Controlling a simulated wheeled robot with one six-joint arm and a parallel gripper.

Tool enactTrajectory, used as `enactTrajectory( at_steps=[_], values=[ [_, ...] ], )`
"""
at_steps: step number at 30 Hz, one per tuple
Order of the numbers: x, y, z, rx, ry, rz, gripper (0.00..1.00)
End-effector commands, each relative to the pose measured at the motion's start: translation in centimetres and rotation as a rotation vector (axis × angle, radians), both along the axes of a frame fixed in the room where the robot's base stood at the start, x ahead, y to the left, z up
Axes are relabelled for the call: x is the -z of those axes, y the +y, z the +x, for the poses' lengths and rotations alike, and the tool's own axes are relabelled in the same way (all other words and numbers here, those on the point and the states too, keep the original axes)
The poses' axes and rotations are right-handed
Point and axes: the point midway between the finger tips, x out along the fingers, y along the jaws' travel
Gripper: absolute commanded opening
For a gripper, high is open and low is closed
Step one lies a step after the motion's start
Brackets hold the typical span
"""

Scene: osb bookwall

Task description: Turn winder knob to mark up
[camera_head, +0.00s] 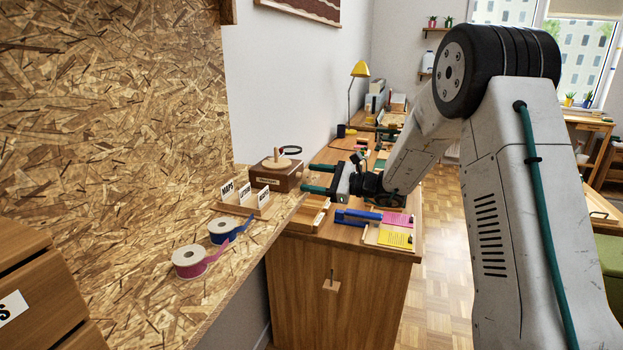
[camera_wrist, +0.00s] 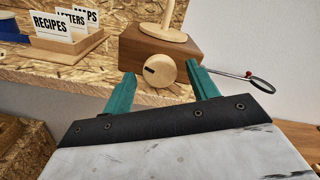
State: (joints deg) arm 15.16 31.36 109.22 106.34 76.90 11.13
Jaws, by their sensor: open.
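The winder is a brown wooden box (camera_head: 275,178) at the far end of the shelf, with a pale wooden spindle (camera_head: 277,160) on top. In the wrist view, its round pale winder knob (camera_wrist: 160,71) sticks out of the box's near face. A short dark mark on the knob lies left of centre and points to the left. My gripper (camera_head: 308,178) is open, its two teal fingers pointing at the knob. In the wrist view my gripper (camera_wrist: 162,75) has one finger on each side of the knob; contact cannot be told. The knob is hard to make out in the head view.
A wooden card holder (camera_head: 242,205) with labelled cards and two tape rolls (camera_head: 188,262) stand on the shelf beside the box. A thin rod with a dark ring (camera_wrist: 262,84) is right of the knob. A desk with a blue stapler-like item (camera_head: 357,217) lies below.

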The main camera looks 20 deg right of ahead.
Motion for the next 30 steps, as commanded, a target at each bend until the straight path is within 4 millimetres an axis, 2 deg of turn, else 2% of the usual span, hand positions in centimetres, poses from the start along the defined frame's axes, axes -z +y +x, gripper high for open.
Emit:
enactTrajectory(
  at_steps=[9, 15, 25, 28, 30],
  values=[
    [0.0, -4.4, -3.1, 0.003, -0.001, 0.0, 0.59],
    [0.0, -5.5, -3.9, 0.002, -0.001, 0.001, 0.59],
    [-0.2, -5.2, -4.2, -0.008, -0.003, -0.007, 0.59],
    [-1.3, -3.7, -5.5, -0.058, -0.015, -0.054, 0.59],
    [-2.6, -1.8, -7.5, -0.127, -0.03, -0.118, 0.59]
  ],
)
